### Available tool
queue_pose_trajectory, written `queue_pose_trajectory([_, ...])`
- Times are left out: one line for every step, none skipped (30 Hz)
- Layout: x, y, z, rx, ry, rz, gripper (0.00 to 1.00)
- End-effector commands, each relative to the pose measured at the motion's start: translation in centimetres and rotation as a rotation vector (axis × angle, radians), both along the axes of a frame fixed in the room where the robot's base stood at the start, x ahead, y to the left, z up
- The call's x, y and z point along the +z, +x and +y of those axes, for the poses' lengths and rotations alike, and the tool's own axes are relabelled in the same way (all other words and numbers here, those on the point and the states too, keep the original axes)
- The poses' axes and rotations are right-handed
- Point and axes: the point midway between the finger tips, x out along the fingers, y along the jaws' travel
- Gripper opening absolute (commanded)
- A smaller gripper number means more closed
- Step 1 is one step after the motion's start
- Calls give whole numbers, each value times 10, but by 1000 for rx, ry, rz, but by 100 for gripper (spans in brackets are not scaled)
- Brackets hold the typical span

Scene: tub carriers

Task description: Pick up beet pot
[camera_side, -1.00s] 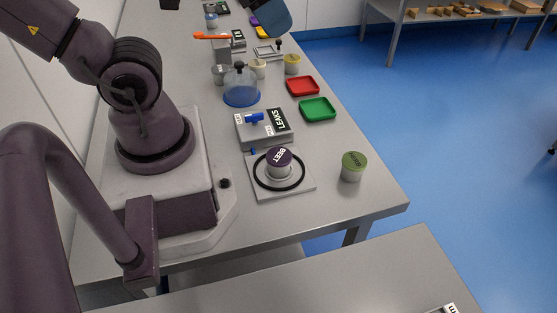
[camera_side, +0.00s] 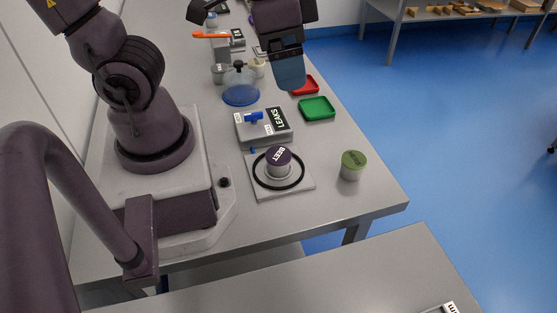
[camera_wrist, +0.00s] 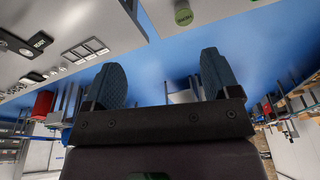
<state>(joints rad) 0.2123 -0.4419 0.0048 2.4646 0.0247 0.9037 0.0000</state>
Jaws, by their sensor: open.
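The beet pot (camera_side: 278,161) has a dark purple lid with a white "BEET" label. It stands upright in the side view on a square grey plate (camera_side: 264,188), inside a black ring. My gripper (camera_side: 291,84) is in the air behind and above it, over the area of the trays, well apart from the pot. In the wrist view my gripper (camera_wrist: 163,85) shows two blue padded fingers spread wide with nothing between them. I cannot make out the beet pot for certain in the wrist view.
A green-lidded pot (camera_side: 353,166) stands right of the plate near the table edge. Behind the plate is a grey box labelled "LEAKS" (camera_side: 250,131).

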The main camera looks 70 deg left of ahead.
Motion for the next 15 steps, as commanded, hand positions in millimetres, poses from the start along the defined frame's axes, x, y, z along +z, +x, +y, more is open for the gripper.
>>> queue_pose_trajectory([-15, 3, -10, -59, 32, 76, 82])
queue_pose_trajectory([-23, 3, -14, -92, 55, 115, 82])
queue_pose_trajectory([-33, 4, -20, -134, 84, 165, 82])
queue_pose_trajectory([-40, 5, -24, -167, 109, 201, 82])
queue_pose_trajectory([-48, 5, -28, -201, 136, 238, 82])
queue_pose_trajectory([-59, 5, -33, -246, 172, 284, 82])
queue_pose_trajectory([-67, 5, -36, -280, 200, 320, 82])
queue_pose_trajectory([-75, 4, -39, -314, 231, 356, 82])
queue_pose_trajectory([-86, 3, -43, -360, 271, 401, 82])
queue_pose_trajectory([-94, 3, -46, -395, 303, 434, 82])
queue_pose_trajectory([-102, 1, -48, -430, 337, 467, 82])
queue_pose_trajectory([-113, 0, -51, -477, 383, 511, 82])
queue_pose_trajectory([-121, -1, -53, -514, 418, 542, 82])
queue_pose_trajectory([-130, -3, -55, -549, 455, 574, 82])
queue_pose_trajectory([-140, -5, -57, -598, 505, 614, 82])
